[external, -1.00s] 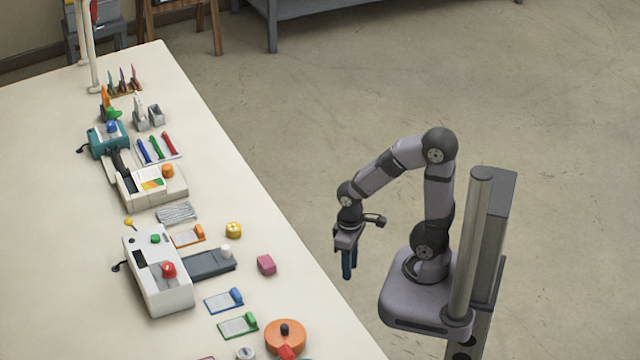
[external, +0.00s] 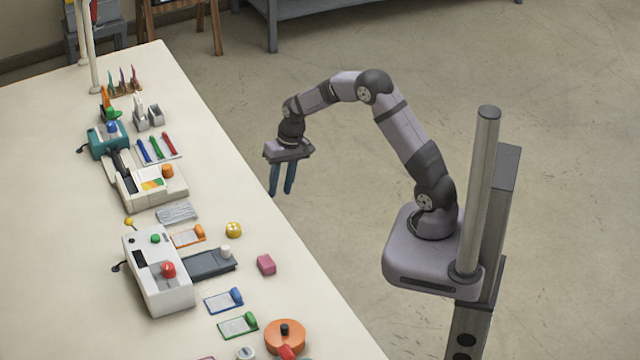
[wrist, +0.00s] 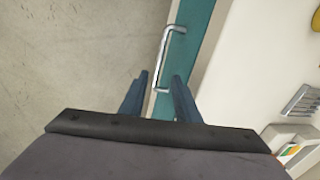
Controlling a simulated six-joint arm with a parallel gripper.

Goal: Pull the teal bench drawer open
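The teal drawer front (wrist: 200,45) shows in the wrist view along the bench's edge, with a silver bar handle (wrist: 164,58) on it. The drawer is hidden in the external view, on the bench side facing away from the camera.
The white bench top (external: 215,130) holds a white machine with a red knob (external: 158,275), a laminator (external: 150,185), a yellow round piece (external: 233,230) and a pink block (external: 266,265). The concrete floor (external: 420,70) beside the bench is clear.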

